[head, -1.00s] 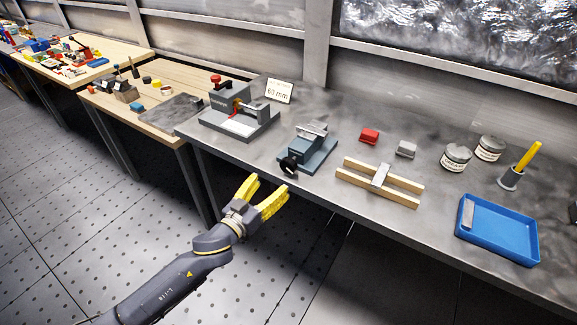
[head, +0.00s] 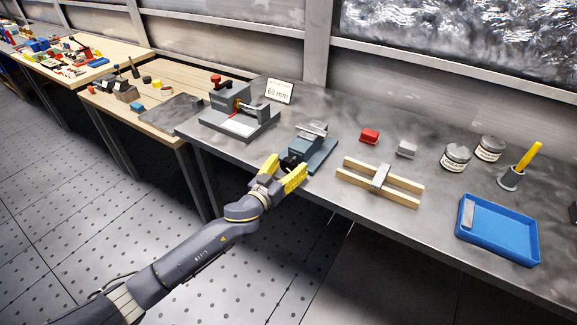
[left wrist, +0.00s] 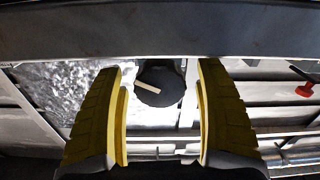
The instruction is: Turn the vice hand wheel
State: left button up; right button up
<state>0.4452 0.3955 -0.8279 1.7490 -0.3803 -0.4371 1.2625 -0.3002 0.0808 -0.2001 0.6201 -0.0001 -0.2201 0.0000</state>
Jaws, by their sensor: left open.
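The vice (head: 315,148) is a blue-grey block near the front edge of the metal bench, with a pale grey piece at its top. Its dark round hand wheel (left wrist: 160,86) shows in the left wrist view, with a pale bar across it. My left gripper (head: 282,173) has yellow fingers and is open at the front of the vice. In the left wrist view the open fingers (left wrist: 160,100) stand on either side of the wheel, with a gap on each side. In the head view the gripper mostly hides the wheel. My right gripper is not in view.
A grey fixture with a red knob (head: 216,80) stands left of the vice.

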pick_arm(q)
jog(key=c, duration=1.3)
jog(key=shift+m, duration=0.3)
jog(key=shift+m, duration=1.8)
jog(key=o, duration=1.3)
jog(key=shift+s+a, duration=0.1)
